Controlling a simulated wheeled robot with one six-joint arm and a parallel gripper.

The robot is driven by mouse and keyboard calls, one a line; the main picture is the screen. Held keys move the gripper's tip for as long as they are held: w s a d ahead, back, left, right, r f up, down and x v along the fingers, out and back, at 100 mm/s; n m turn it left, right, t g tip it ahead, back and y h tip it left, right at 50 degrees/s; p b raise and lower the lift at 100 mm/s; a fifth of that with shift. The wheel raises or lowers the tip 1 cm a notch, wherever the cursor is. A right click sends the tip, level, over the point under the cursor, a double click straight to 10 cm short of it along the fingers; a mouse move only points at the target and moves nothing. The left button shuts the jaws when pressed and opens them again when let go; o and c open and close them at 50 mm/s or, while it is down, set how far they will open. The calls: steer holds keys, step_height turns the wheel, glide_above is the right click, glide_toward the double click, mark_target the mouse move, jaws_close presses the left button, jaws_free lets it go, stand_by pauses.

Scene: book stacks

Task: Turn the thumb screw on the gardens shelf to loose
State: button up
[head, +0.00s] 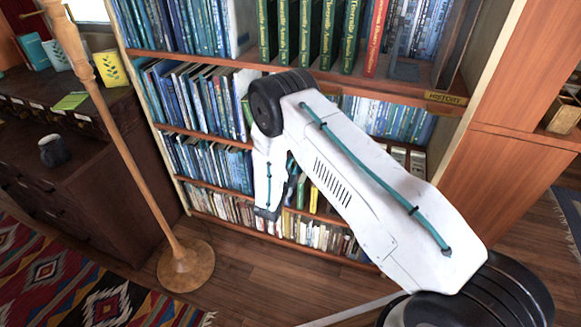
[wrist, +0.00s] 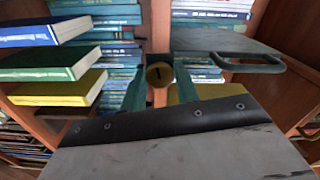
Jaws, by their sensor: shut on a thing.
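In the wrist view the brass thumb screw (wrist: 159,73) is round, with a dark slot across its face. It sits on a dark wooden upright at the middle of the picture. My gripper (wrist: 160,84) has one teal-grey finger on each side of it and is shut on it. The slot looks roughly upright in the picture; I cannot read whether that is loose or tight. In the head view my white arm reaches to the bookcase (head: 193,131) and hides the screw and the fingertips. No gardens label is readable.
In the wrist view blue (wrist: 50,33), green (wrist: 50,63) and yellow (wrist: 62,89) books jut out left of the fingers. A grey metal plate with a loop (wrist: 228,50) is close on the right. A floor lamp (head: 120,140) stands left of the bookcase.

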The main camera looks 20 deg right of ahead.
steer(key=shift+f+n, duration=0.1)
steer(key=shift+n, duration=1.5)
steer(key=shift+s, duration=0.1)
steer(key=o, duration=1)
steer(key=shift+a, duration=0.1)
steer(key=shift+c, duration=0.2)
steer(key=v, duration=0.7)
steer(key=shift+s+a, duration=0.2)
steer(key=shift+s, duration=0.1)
